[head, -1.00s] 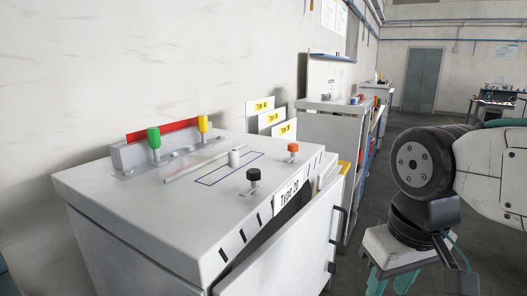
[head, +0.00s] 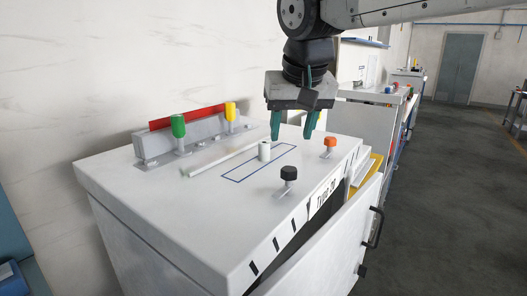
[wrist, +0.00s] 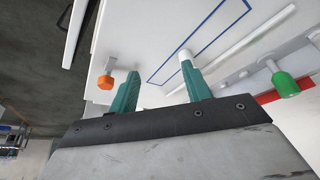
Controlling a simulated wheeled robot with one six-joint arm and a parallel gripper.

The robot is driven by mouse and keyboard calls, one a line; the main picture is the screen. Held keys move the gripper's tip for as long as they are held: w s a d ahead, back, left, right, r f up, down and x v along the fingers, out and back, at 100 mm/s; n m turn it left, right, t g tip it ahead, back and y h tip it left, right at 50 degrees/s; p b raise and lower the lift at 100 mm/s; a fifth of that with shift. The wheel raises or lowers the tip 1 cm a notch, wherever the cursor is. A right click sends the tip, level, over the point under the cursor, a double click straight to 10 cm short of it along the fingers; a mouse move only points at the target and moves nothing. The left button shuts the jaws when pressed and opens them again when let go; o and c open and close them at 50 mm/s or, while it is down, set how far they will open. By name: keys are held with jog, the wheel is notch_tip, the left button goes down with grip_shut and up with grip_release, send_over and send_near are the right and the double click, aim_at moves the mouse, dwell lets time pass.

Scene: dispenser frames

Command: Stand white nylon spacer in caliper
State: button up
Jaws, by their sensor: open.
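The white nylon spacer (head: 264,151) is a small white cylinder standing upright on the cabinet top (head: 130,180), at the back edge of a blue outlined rectangle (head: 243,177). My gripper (head: 291,137) is open and empty, pointing down above the cabinet top, to the right of the spacer in the head view. In the wrist view the spacer (wrist: 185,54) shows just beyond the tip of the right finger of my gripper (wrist: 160,72); whether they touch cannot be told. I cannot tell for certain which part is the caliper.
Clamps with green (head: 178,126), yellow (head: 230,112), black (head: 289,174) and orange (head: 330,142) knobs stand on the cabinet top. A grey block (head: 165,145) with a red bar lies at the back. A thin pale bar (head: 220,160) lies behind the rectangle. A cabinet door (head: 345,235) stands ajar.

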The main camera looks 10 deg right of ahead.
aim_at(264, 143)
jog(key=w+a+r, duration=0.1)
jog(key=w+a, duration=0.2)
jog(key=a, duration=0.2)
jog(key=x, duration=0.7)
jog(key=shift+d, duration=0.35)
grip_shut()
